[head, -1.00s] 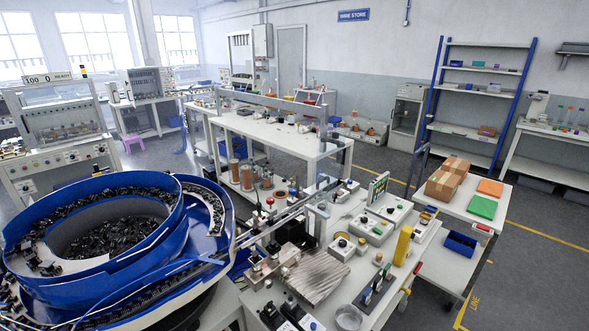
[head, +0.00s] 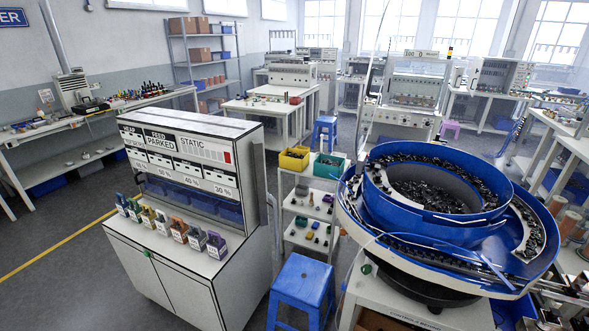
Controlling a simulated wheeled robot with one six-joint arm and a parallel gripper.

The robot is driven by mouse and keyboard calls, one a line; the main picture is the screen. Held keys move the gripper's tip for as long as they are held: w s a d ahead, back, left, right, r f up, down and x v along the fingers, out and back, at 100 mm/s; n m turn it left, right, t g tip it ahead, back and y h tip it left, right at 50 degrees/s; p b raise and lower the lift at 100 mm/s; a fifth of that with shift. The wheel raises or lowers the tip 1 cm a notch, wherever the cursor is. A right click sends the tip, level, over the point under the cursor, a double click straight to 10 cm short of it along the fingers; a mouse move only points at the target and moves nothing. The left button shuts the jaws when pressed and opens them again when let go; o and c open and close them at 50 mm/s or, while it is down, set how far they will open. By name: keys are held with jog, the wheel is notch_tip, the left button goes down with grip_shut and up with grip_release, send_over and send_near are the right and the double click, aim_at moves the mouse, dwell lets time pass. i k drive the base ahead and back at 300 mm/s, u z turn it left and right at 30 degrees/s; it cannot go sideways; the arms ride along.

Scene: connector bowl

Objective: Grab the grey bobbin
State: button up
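I cannot pick out a grey bobbin for certain in the head view. Small items, too small to identify, lie on a narrow shelf cart (head: 309,212) in the middle, between a control cabinet and a blue bowl feeder. Copper-coloured spools (head: 570,223) show at the far right edge, partly cut off. My gripper is not in view.
The blue bowl feeder (head: 372,190), full of black parts, stands at right. The cabinet (head: 180,287) with a row of coloured tagged pieces stands left of centre. A blue stool (head: 302,283) stands in front of the cart. Open floor (head: 60,285) lies at left.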

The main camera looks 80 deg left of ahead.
aim_at(377, 171)
jog(key=u, duration=2.15)
jog(key=i, duration=1.65)
